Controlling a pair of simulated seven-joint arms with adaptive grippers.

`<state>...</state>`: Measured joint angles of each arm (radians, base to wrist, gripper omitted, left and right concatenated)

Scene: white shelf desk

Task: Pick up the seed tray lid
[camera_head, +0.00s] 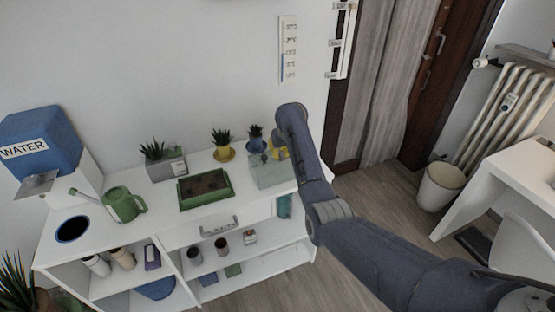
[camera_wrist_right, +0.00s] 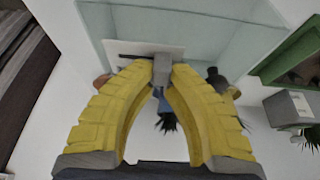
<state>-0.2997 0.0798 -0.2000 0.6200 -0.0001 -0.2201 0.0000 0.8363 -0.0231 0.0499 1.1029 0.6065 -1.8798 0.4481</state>
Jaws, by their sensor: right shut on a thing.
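The seed tray lid (camera_head: 272,174) is a pale, see-through box shape at the right end of the white shelf desk top, beside the green seed tray (camera_head: 205,188). In the right wrist view the lid (camera_wrist_right: 205,38) fills the upper middle, with a small grey knob (camera_wrist_right: 162,69) on it. My right gripper (camera_wrist_right: 162,72) has its yellow fingers shut on this knob. In the head view the right gripper (camera_head: 279,150) is partly hidden by my own arm. I cannot tell whether the lid touches the desk top. My left gripper is not in view.
Potted plants in a yellow pot (camera_head: 224,153) and a blue pot (camera_head: 256,145) stand behind the lid. A grey planter (camera_head: 166,166), a green watering can (camera_head: 124,204) and a blue water tank (camera_head: 40,141) are farther left. Cups stand on the lower shelf.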

